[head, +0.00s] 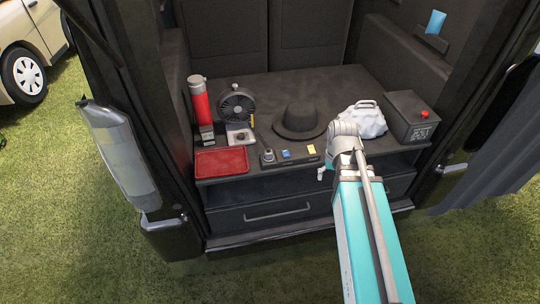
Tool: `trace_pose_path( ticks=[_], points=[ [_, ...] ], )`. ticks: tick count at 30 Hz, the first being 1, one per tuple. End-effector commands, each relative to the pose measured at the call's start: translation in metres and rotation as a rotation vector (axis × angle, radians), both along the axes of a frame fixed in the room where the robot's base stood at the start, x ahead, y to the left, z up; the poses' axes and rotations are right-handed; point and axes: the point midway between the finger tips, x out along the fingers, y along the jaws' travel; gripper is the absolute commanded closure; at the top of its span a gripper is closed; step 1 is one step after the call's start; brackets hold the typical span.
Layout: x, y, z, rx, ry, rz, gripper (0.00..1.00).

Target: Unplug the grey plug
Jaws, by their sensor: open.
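A dark socket strip (293,158) lies along the front edge of the dark shelf in the vehicle's open back. The grey plug (268,155) stands at the strip's left end, upright and apparently seated in it. My teal and grey arm reaches in from the lower right. My gripper (321,174) shows only as a small pale part at the arm's far end, right of the strip and near the shelf's front edge. It is apart from the plug. Its fingers are too small to make out.
A red tray (221,161), a red cylinder (200,103) and a fan (237,105) stand left of the plug. A black hat (299,119) lies behind the strip. A white bag (364,120) and a black box (411,116) stand right. Drawers (275,215) are below.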

Motion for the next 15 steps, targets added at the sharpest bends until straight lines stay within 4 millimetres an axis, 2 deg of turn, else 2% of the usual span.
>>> trace_pose_path(
  ticks=[1, 8, 12, 15],
  points=[
    [0.021, 0.01, -0.006, 0.0, 0.0, 0.015, 0.16],
    [0.102, 0.073, -0.025, 0.0, 0.0, 0.1, 0.16],
    [0.151, 0.119, -0.037, 0.0, 0.0, 0.153, 0.16],
    [0.179, 0.151, -0.045, 0.0, 0.0, 0.187, 0.16]
  ],
)
